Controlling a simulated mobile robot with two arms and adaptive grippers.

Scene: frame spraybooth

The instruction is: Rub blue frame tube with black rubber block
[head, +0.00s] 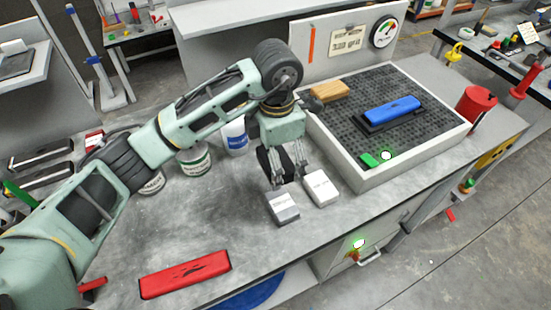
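The blue frame tube (392,109) lies on a black holder on the dark perforated bed of the grey tray at the right. My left gripper (289,174) points down over the bench, left of the tray. A black block (265,165), likely the rubber block, shows at its fingers and is partly hidden by them. I cannot tell whether the fingers grip it or stand in front of it. A grey block (282,207) and a white block (321,188) lie just in front of the gripper. My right gripper is not in view.
Several tins, one white and blue (236,136), stand behind my arm. The front middle bench is clear.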

